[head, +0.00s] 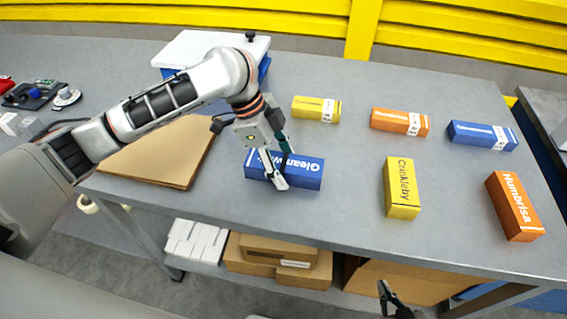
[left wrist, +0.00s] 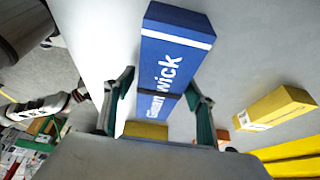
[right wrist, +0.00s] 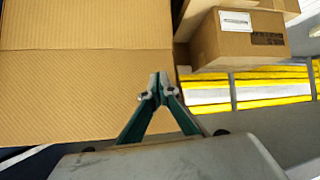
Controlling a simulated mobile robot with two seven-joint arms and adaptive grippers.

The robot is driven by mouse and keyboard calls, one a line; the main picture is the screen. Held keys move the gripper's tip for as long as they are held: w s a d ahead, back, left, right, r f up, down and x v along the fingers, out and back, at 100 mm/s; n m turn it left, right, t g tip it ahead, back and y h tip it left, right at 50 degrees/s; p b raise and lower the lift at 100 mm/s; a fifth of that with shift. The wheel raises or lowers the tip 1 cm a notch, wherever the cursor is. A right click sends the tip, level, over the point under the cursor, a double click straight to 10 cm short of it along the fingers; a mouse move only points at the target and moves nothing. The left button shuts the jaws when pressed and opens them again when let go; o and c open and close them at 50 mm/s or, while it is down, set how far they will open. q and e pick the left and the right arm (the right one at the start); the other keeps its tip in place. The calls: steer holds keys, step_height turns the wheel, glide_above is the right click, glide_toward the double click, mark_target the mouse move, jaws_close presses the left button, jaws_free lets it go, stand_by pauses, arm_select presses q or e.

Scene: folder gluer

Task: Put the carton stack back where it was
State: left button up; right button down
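The stack of flat brown cardboard (head: 160,155) lies on the grey table at the left, partly behind my left arm. A blue carton (head: 308,175) with white lettering lies on the table to its right; it also shows in the left wrist view (left wrist: 175,45). My left gripper (head: 278,170) is over this blue carton, one finger on each side. The fingers look open; contact is unclear. My right gripper (right wrist: 157,88) is shut and empty, in front of a brown cardboard surface (right wrist: 80,90). In the head view it is low, by the table's front edge.
Yellow (head: 316,110), orange (head: 399,122) and blue (head: 482,135) cartons lie at the back. Another yellow (head: 402,188) and another orange carton (head: 514,206) are nearer. A white-lidded blue box (head: 205,50) stands behind my left arm.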

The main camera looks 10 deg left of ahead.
stand_by(0.3)
arm_select(q)
steer(key=shift+a+r, duration=0.1)
steer(key=shift+r, duration=0.2)
steer(key=p+v, duration=0.2)
steer(key=v, duration=0.8)
steer(key=shift+a+r, duration=0.1)
steer(key=shift+r, duration=0.05)
steer(key=shift+a+r+p, duration=0.25)
steer(key=shift+r+p, duration=0.1)
steer(key=shift+r, duration=0.2)
